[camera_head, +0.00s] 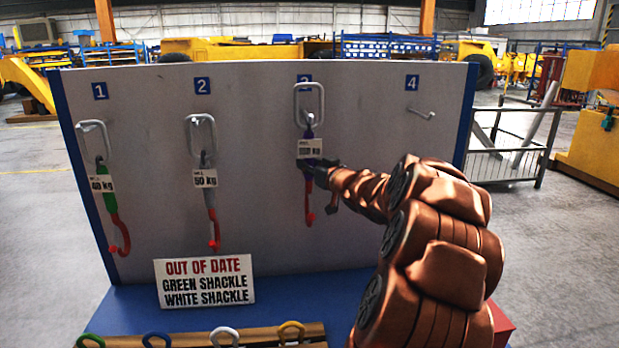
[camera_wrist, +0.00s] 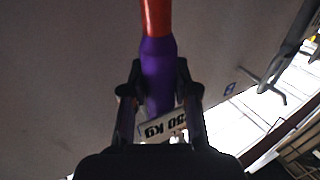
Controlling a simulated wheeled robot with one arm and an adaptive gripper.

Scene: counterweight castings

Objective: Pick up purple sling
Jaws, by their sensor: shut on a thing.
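The purple sling (camera_head: 309,178) hangs by its steel ring (camera_head: 309,104) at position 3 on the grey board. It has a white weight tag (camera_head: 309,149) and a red hook (camera_head: 310,217) at its lower end. My gripper (camera_head: 318,172) is at the sling just below the tag. In the wrist view my gripper (camera_wrist: 160,100) has a finger on each side of the purple sling (camera_wrist: 158,62) and is shut on it. The tag, seen upside down in the wrist view (camera_wrist: 160,127), lies between the fingers. The ring still appears to be at the peg.
A green sling (camera_head: 109,200) hangs at 1 and a grey sling (camera_head: 209,190) at 2. Peg 4 (camera_head: 422,113) is empty. An "out of date" sign (camera_head: 205,281) names the green and white shackles. Several coloured shackles (camera_head: 225,335) stand on a wooden rack below.

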